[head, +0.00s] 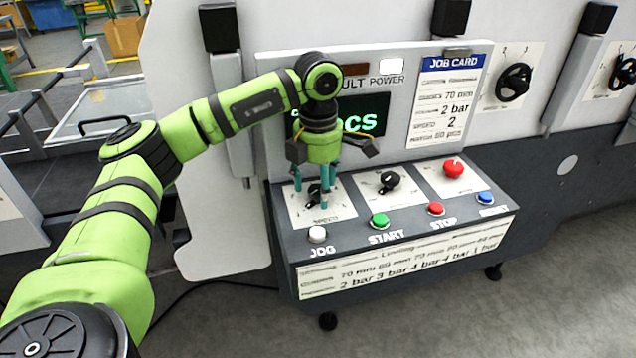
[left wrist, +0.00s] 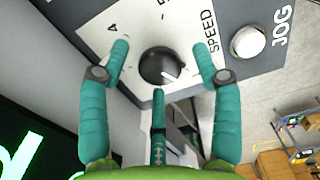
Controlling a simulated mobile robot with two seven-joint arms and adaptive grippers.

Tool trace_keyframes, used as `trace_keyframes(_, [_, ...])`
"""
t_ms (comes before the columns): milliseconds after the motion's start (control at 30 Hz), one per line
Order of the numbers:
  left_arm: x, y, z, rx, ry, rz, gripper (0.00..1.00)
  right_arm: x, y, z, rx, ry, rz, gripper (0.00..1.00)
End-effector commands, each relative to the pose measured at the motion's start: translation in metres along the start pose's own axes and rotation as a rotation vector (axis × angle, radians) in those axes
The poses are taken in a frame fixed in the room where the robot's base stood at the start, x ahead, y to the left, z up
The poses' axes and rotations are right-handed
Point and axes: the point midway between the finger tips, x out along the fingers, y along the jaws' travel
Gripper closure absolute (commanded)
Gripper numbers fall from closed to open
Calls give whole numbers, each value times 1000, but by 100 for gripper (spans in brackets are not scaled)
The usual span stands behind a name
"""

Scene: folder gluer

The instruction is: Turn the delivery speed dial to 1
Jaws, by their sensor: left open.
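The speed dial (left wrist: 160,67) is a round black knob on a white plate (left wrist: 107,27) marked SPEED. In the head view the dial (head: 314,192) is partly hidden behind my fingers. My left gripper (head: 313,200) is above the panel with its teal fingers pointing down at the dial. In the left wrist view the left gripper (left wrist: 160,75) is open, with fingers spread around the knob and visible gaps to it. The right gripper is out of view.
A white JOG button (head: 317,234) is close in front of the dial. A second black dial (head: 389,181), a red knob (head: 453,168) and green START (head: 379,221) and red STOP (head: 436,208) buttons lie to the right. A lit display (head: 362,118) and job card (head: 446,100) stand behind.

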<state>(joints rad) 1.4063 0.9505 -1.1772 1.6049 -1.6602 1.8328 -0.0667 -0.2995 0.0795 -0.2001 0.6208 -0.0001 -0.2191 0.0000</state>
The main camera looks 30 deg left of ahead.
Motion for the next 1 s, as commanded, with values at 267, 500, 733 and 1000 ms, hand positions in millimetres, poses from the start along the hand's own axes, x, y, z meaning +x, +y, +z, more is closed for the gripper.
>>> trace_keyframes(267, [-24,0,1,1,-5,1,36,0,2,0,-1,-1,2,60])
trace_keyframes(500, [-79,0,1,0,-6,5,36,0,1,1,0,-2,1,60])
trace_keyframes(733, [-110,0,0,0,-1,2,36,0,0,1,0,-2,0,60])
trace_keyframes(1000, [-120,0,0,0,0,0,36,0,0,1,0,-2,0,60])
